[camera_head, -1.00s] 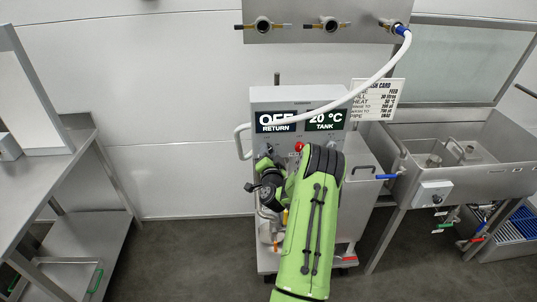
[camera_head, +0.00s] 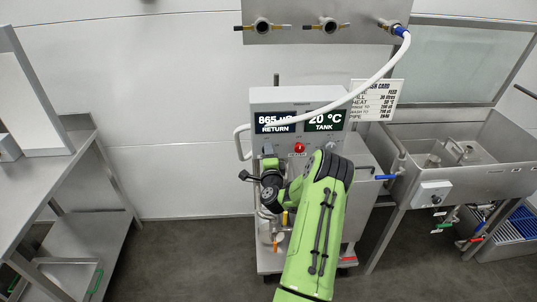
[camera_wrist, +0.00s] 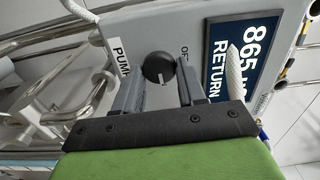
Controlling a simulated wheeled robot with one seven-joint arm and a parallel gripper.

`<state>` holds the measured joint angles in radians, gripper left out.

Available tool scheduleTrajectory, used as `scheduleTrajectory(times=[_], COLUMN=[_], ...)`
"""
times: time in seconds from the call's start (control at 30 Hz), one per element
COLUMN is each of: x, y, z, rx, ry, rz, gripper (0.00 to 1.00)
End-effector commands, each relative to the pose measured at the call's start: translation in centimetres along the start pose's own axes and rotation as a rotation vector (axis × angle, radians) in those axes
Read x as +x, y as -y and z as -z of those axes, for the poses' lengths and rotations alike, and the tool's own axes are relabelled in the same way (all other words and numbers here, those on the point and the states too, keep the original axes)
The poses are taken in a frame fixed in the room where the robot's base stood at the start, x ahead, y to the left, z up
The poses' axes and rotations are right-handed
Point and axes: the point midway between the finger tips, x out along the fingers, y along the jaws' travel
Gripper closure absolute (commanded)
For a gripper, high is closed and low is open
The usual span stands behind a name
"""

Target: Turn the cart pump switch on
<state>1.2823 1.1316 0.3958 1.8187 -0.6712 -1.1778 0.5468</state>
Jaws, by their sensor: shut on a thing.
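The pump switch is a round black knob (camera_wrist: 156,66) on the cart's grey panel in the wrist view. A "PUMP" label is left of it, and a partly hidden "OF…" marking is at its right. My gripper (camera_wrist: 160,72) has one grey finger on each side of the knob and is shut on it. In the head view, the cart (camera_head: 262,97) stands at the middle with my green arm in front of it; the knob cannot be made out there. The return display (camera_head: 275,122) reads about 865, and the tank display (camera_head: 324,120) reads 20 °C.
A red button (camera_head: 299,147) is on the cart panel, right of my wrist. A white hose (camera_head: 385,72) arches from the wall valve to the cart. A steel sink (camera_head: 470,160) stands at right, a steel table (camera_head: 75,150) at left. Floor between table and cart is clear.

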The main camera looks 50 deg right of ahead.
Motion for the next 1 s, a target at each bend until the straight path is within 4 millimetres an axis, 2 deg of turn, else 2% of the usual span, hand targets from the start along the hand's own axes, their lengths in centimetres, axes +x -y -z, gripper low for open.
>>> scheduleTrajectory(times=[0.6,0.63,0.77,1.0], x=[-0.02,-0.02,-0.02,-0.02], y=[-0.09,-0.09,-0.08,-0.06], z=[0.12,0.12,0.09,0.04], rx=[0.04,0.04,0.039,0.039], ry=[-0.002,-0.002,-0.002,-0.001], rz=[-0.001,-0.001,-0.001,-0.001], gripper=[0.9,0.57,0.37,0.37])
